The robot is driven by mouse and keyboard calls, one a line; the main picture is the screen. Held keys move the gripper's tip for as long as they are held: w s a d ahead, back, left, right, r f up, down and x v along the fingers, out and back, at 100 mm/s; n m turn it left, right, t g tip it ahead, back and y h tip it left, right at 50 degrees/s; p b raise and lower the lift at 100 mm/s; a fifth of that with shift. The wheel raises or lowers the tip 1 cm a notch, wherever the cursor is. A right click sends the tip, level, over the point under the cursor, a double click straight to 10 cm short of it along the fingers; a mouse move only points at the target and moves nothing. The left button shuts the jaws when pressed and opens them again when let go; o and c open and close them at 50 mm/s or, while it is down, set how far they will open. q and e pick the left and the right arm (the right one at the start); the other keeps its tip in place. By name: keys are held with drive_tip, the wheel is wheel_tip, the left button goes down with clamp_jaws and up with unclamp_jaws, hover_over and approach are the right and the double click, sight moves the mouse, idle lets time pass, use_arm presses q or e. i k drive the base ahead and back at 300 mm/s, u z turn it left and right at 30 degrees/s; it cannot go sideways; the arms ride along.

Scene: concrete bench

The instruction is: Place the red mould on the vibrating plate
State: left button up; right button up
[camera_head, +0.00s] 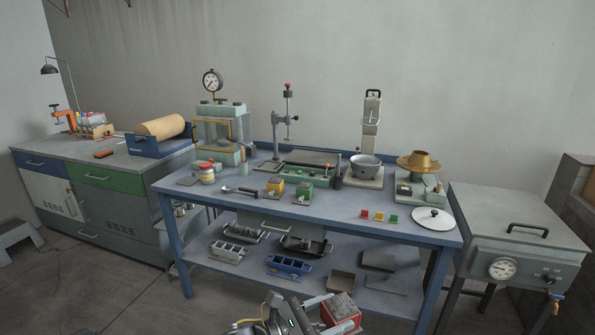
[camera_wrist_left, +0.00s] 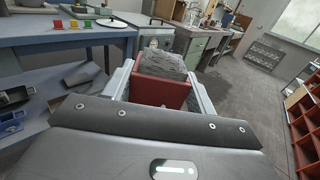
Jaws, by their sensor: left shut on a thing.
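The red mould (camera_head: 342,308) is a small box with rough grey material filling its top. It is at the bottom of the head view and in the middle of the left wrist view (camera_wrist_left: 160,92). My left gripper (camera_head: 330,312) is shut on it, one finger on each side, and holds it in front of the bench, clear of the tabletop. A low unit with a flat grey top and a green front (camera_head: 312,172) stands at the bench's middle back; it looks like the vibrating plate, but I cannot be certain. My right gripper does not show.
A bowl on a scale (camera_head: 364,172) stands to the right. The blue bench (camera_head: 330,216) has bare room along its front edge.

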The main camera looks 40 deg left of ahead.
sight(307, 155)
drive_tip(key=z, duration=0.05)
drive_tip(key=k, duration=0.25)
drive_tip(key=u, duration=1)
drive_tip(key=i, duration=0.65)
drive_tip(key=u, duration=0.7)
drive_tip(key=i, duration=0.7)
drive_tip(key=z, duration=0.8)
drive_tip(key=i, duration=0.6)
drive_tip(key=z, duration=0.75)
